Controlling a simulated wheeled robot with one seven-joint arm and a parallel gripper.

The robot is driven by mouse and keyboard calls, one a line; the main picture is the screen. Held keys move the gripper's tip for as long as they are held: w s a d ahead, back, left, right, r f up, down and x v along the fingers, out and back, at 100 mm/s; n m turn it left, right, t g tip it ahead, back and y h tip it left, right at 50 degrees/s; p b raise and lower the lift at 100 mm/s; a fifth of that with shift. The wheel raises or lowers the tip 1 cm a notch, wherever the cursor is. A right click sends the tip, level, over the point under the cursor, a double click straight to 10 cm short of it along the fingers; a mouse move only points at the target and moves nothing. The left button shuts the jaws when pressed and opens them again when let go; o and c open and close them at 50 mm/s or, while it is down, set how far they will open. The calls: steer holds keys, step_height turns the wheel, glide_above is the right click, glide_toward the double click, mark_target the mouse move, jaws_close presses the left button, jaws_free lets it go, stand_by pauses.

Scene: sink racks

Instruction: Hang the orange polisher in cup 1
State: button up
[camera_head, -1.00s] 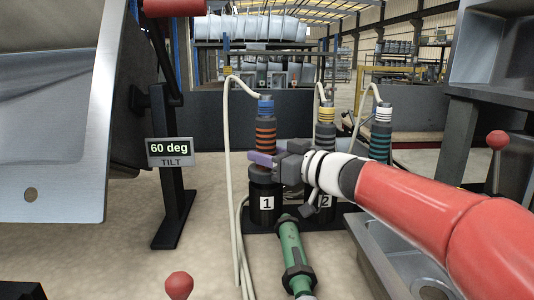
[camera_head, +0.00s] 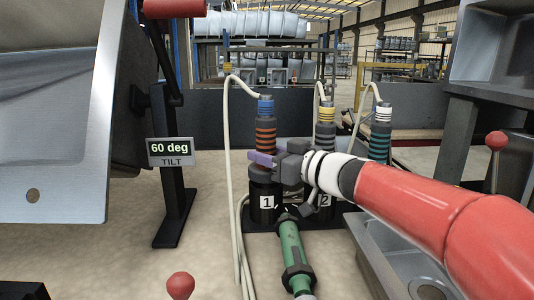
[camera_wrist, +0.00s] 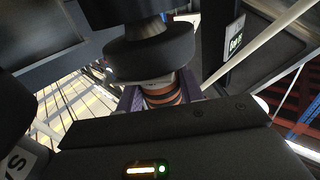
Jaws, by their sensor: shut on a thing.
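The orange polisher (camera_head: 266,133) is a dark upright cylinder with orange bands, a blue collar and a pale hose on top. My gripper (camera_head: 262,159) is shut on its lower body with purple fingers, level and reaching in from the right. Cup 1 (camera_head: 265,205) is a black cup with a "1" label directly below. The polisher's lower end is at the cup's mouth; I cannot tell how far it sits inside. In the wrist view, the orange-banded body of the polisher (camera_wrist: 163,97) shows between the purple fingers, beside a dark round disc (camera_wrist: 150,52).
A yellow-banded polisher (camera_head: 326,130) stands above cup 2 (camera_head: 325,203), partly behind my gripper. A white-banded tool (camera_head: 381,135) stands farther right. A green tool (camera_head: 291,250) lies in front. A tilted steel sink (camera_head: 60,120) is at left, its tilt sign (camera_head: 170,150) reading 60 deg.

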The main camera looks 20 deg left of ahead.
stand_by(0.4)
steer(key=shift+f, duration=0.55)
steer(key=o, duration=1.1)
steer(key=shift+o, duration=1.2)
steer(key=shift+f, duration=0.15)
step_height(320, 180, up, 20)
steer(key=p, duration=0.3)
